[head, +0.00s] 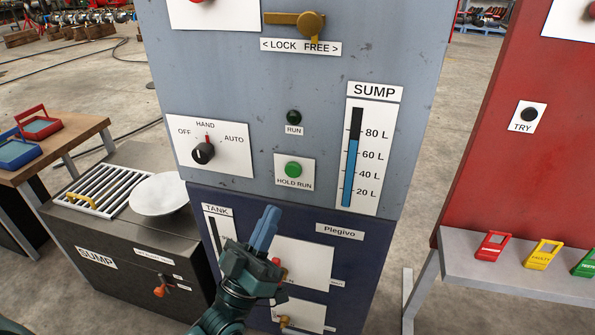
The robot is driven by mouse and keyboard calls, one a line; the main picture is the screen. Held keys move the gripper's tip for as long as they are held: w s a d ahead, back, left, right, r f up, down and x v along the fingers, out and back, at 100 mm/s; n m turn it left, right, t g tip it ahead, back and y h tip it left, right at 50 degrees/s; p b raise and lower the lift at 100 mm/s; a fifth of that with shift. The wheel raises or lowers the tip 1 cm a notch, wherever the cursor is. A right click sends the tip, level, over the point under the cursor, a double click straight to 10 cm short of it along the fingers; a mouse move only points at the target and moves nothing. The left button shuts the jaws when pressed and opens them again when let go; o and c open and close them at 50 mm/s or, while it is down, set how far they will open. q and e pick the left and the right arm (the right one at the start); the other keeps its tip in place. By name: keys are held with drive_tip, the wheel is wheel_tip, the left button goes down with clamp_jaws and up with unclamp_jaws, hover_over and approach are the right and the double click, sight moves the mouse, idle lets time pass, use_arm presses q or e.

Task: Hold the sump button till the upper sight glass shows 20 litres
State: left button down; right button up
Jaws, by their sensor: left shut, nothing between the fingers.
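The green button labelled HOLD RUN (293,169) sits on a white plate on the grey panel. The upper sight glass (352,160), labelled SUMP, is a vertical tube with a blue column up to between the 60 L and 80 L marks. My left gripper (268,222) is shut and empty in front of the lower dark-blue panel, below the button in the picture and apart from it. It partly covers the lower panel's fittings. The RUN lamp (294,117) above the button looks dark green. My right gripper is out of view.
An OFF/HAND/AUTO selector (203,152) is left of the button, its pointer near HAND. A brass lever (309,25) is above. A second gauge, TANK (213,235), is lower left, partly hidden. A dark SUMP box (97,257) with a white bowl (160,196) stands left.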

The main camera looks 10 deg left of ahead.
sight(294, 167)
use_arm(q)
drive_tip(key=shift+w, duration=0.1)
drive_tip(key=w+b, duration=0.4)
drive_tip(key=w, duration=0.4)
drive_tip(key=shift+w+d, duration=0.15)
drive_tip(key=shift+w, duration=0.15)
idle(2.0)
drive_tip(key=shift+w, duration=0.4)
drive_tip(key=shift+w+b, duration=0.4)
drive_tip(key=shift+w, duration=0.1)
idle(3.9)
